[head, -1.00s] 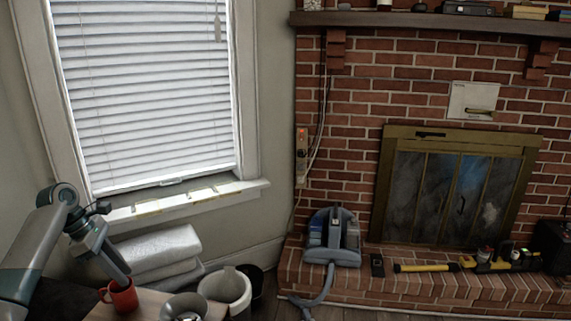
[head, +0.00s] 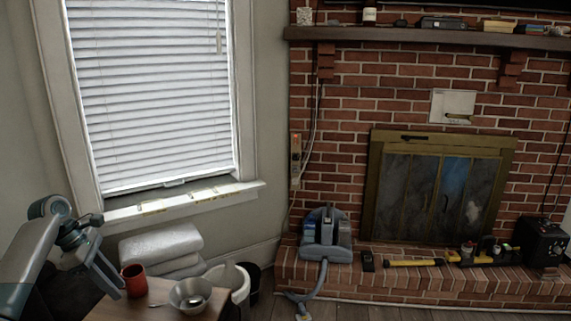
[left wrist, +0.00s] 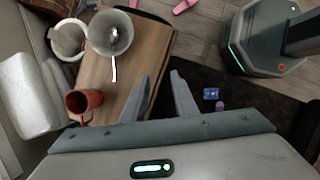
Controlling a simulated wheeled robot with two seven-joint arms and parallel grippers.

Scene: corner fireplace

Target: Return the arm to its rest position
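My left gripper (head: 119,283) is at the lower left of the head view, beside a red mug (head: 134,279). In the left wrist view its two fingers (left wrist: 160,82) are apart with nothing between them. The mug stands upright on a small wooden table (left wrist: 144,52); in the left wrist view the mug (left wrist: 82,104) lies left of the fingers, apart from them. My right gripper is in neither view.
A metal bowl (head: 190,296) with a spoon (left wrist: 114,66) stands on the table near the mug. A white bin (head: 240,289) is beside the table. A blue-grey vacuum (head: 327,236) stands on the brick hearth. Dark floor lies right of the fingers.

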